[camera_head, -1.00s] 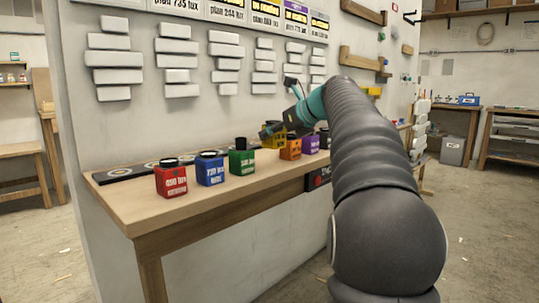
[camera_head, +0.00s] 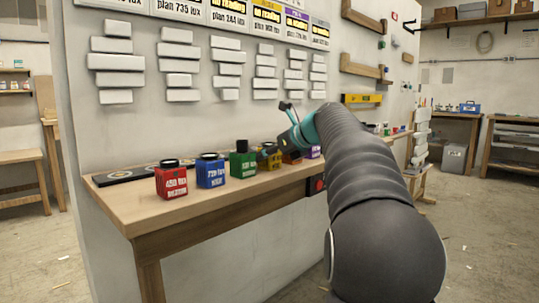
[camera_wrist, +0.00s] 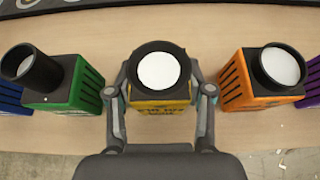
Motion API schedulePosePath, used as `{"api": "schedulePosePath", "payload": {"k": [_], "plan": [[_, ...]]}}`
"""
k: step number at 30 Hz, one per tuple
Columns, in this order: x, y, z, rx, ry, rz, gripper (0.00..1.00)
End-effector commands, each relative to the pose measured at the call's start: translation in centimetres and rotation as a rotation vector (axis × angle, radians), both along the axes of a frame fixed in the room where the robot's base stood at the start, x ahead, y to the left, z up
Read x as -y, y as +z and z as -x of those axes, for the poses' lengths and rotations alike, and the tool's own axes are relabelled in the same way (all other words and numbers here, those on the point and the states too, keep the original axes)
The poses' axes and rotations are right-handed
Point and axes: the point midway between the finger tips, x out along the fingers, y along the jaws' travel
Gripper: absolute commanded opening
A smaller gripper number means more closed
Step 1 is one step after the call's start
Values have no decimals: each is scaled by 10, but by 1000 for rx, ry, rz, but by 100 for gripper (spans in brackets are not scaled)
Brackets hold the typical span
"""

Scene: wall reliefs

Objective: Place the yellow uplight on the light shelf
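The yellow uplight (camera_head: 268,161), a small box with a black-ringed white lens, stands upright at the wooden light shelf (camera_head: 215,205), in line between the green and orange uplights. My gripper (camera_wrist: 160,92) is around it, one finger close against each side, and looks shut on it.
Red (camera_head: 171,181), blue (camera_head: 210,172) and green (camera_head: 243,163) uplights stand to the left. An orange uplight (camera_wrist: 252,80) and a purple one (camera_head: 312,152) are to the right. A black strip (camera_head: 130,174) lies along the wall. White wall blocks (camera_head: 116,62) hang above.

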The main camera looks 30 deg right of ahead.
Motion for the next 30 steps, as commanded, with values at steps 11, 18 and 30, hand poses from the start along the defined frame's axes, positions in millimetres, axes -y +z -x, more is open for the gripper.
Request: {"api": "schedulePosePath", "payload": {"k": [11,18,30], "plan": [[0,0,0,0,0,0,76],[5,12,12,0,-2,1,76],[28,48,76,0,-2,1,76]]}}
